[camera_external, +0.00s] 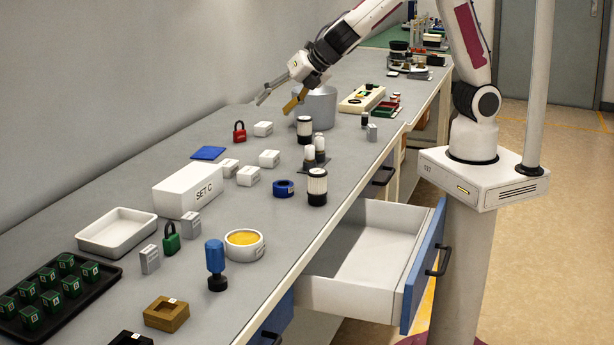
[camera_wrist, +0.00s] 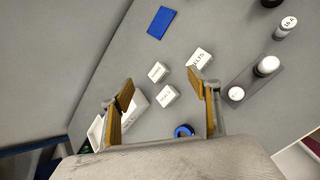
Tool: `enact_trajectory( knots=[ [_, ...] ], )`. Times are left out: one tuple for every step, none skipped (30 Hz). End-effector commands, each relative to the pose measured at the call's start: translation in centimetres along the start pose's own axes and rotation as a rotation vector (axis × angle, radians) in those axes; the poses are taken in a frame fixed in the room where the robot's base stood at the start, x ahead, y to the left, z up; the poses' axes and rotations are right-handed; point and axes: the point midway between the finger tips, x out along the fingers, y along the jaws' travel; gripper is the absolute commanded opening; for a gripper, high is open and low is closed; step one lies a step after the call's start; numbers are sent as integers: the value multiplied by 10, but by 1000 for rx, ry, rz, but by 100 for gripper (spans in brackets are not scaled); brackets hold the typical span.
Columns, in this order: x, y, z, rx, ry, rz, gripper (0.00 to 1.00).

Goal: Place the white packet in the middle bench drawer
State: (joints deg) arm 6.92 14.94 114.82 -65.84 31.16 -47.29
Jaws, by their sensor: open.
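Several small white labelled packets lie on the grey bench: a back one (camera_external: 263,128), a right one (camera_external: 269,158), a left one (camera_external: 228,166) and a front one (camera_external: 247,175). I cannot tell which is the task's packet. Three show in the wrist view: one at upper right (camera_wrist: 199,58), one at left (camera_wrist: 157,72) and one below it (camera_wrist: 167,95). My gripper (camera_external: 277,103) is open and empty, above the bench behind the packets. The drawer (camera_external: 369,258) with a blue front is pulled out and looks empty.
A large white SET C box (camera_external: 176,199), a white tray (camera_external: 117,232), a red padlock (camera_external: 239,132) and a blue tape ring (camera_external: 284,188) stand near the packets. Dark-and-white cylinders (camera_external: 317,187) stand between the packets and the drawer side. A grey pot (camera_external: 320,107) is beside my gripper.

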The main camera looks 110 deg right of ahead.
Motion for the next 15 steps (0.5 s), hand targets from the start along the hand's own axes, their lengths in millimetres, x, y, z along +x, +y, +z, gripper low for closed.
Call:
enact_trajectory(
  knots=[
    [9, 2, -3, -40, -1, 0, 61],
    [14, 4, -4, -64, -1, 2, 61],
    [20, 6, -6, -98, -3, 6, 61],
    [26, 7, -7, -122, -3, 7, 61],
    [30, 9, -9, -148, -4, 9, 61],
    [37, 11, -11, -182, -4, 11, 61],
    [42, 12, -12, -207, -5, 14, 61],
    [47, 14, -14, -232, -4, 16, 61],
    [53, 15, -17, -266, -4, 19, 61],
    [58, 16, -19, -291, -4, 21, 61],
    [63, 17, -21, -318, -4, 23, 61],
    [70, 19, -23, -350, -4, 26, 61],
    [75, 19, -26, -376, -3, 27, 61],
    [80, 20, -28, -402, -2, 30, 61],
    [86, 21, -31, -435, 0, 33, 61]
  ],
)
